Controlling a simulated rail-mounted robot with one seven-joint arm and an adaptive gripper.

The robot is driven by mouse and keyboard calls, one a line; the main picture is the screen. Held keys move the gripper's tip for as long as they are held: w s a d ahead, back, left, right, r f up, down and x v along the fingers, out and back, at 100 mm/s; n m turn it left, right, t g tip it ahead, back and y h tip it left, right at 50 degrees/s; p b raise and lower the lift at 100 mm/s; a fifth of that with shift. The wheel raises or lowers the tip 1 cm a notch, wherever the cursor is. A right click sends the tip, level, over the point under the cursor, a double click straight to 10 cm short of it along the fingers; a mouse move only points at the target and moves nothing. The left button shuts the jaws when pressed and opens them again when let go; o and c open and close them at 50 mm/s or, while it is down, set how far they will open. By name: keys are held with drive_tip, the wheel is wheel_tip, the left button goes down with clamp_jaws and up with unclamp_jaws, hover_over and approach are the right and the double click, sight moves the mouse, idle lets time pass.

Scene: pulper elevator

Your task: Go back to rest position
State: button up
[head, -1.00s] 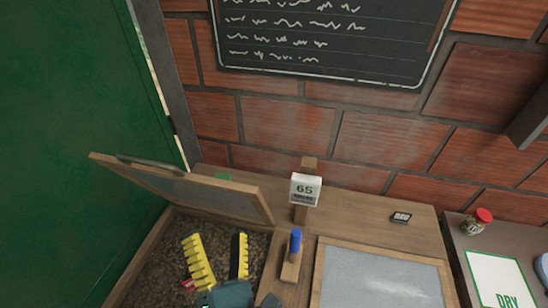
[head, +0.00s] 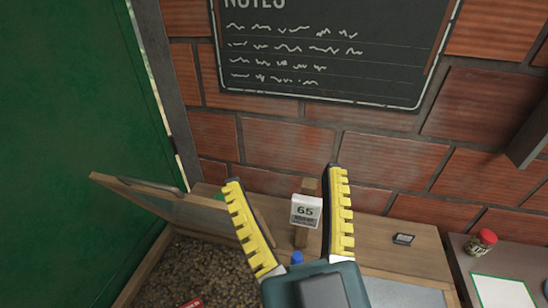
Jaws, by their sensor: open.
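My gripper (head: 287,178) is in the head view at the lower middle, its two yellow-padded fingers spread wide and pointing up. It is open and nothing is between the fingers. It appears in front of the wooden bench, and a white sign reading 65 (head: 306,210) on a wooden post shows between the fingers. The top of a blue handle (head: 297,257) shows just above my gripper's body; its lower part is hidden.
A bin of brown granules (head: 180,270) with a raised wood-framed lid (head: 150,200) is at left. A small dark tag (head: 403,239), a grey panel (head: 410,292) and a red-capped jar (head: 480,242) are at right. A brick wall with a chalkboard (head: 335,50) stands behind; a green panel (head: 80,120) is at left.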

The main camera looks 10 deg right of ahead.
wheel_tip(320, 180, up, 26)
drive_tip(key=p, duration=2.5)
wheel_tip(320, 180, down, 35)
drive_tip(key=b, duration=3.5)
drive_tip(key=shift+f, duration=0.15)
